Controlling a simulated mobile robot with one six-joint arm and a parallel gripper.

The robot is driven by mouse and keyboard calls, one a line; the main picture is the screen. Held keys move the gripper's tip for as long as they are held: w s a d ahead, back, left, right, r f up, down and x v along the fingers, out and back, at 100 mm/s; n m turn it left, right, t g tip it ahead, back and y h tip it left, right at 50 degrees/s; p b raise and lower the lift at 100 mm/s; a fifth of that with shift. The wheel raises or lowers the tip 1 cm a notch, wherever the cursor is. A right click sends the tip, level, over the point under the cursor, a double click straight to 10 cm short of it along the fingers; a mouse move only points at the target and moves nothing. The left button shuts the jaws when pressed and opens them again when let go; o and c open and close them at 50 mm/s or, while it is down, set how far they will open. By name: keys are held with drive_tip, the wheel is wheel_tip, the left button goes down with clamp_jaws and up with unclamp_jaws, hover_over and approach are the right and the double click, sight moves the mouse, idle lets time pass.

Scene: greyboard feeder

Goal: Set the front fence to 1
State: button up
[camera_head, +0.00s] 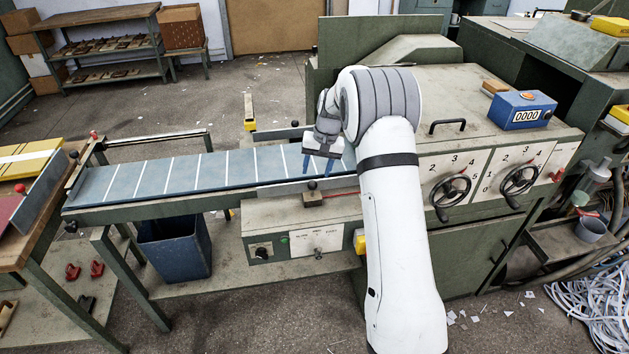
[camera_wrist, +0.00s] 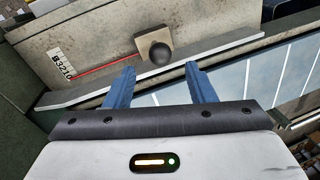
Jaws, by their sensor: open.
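The front fence (camera_head: 285,187) is a long grey rail along the near edge of the blue belt; it also shows in the wrist view (camera_wrist: 225,52). A tan block (camera_wrist: 147,42) with a black ball knob (camera_wrist: 160,52) sits at the fence. A small white scale (camera_wrist: 62,68) reads B 3 2 1 0. A thin red pointer (camera_wrist: 105,68) runs from the block to the scale's lower end, near 0; the exact reading is too small to tell. My gripper (camera_wrist: 160,71) is open and empty, its blue fingers pointing toward the knob, apart from it. In the head view, my gripper (camera_head: 320,164) is above the belt.
The striped belt (camera_head: 160,176) extends left. Two handwheels (camera_head: 451,191) with number dials and a blue counter box (camera_head: 522,110) are on the machine at right. A control panel (camera_head: 300,243) is below the fence. Another black knob (camera_head: 295,124) stands on the belt's far side.

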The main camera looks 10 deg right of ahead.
sight(313, 181)
drive_tip(key=f, duration=0.2)
drive_tip(key=a+f, duration=0.1)
drive_tip(key=f, duration=0.2)
drive_tip(key=shift+w+f, duration=0.1)
drive_tip(key=shift+f, duration=0.15)
drive_tip(key=shift+c, duration=0.5)
clamp_jaws()
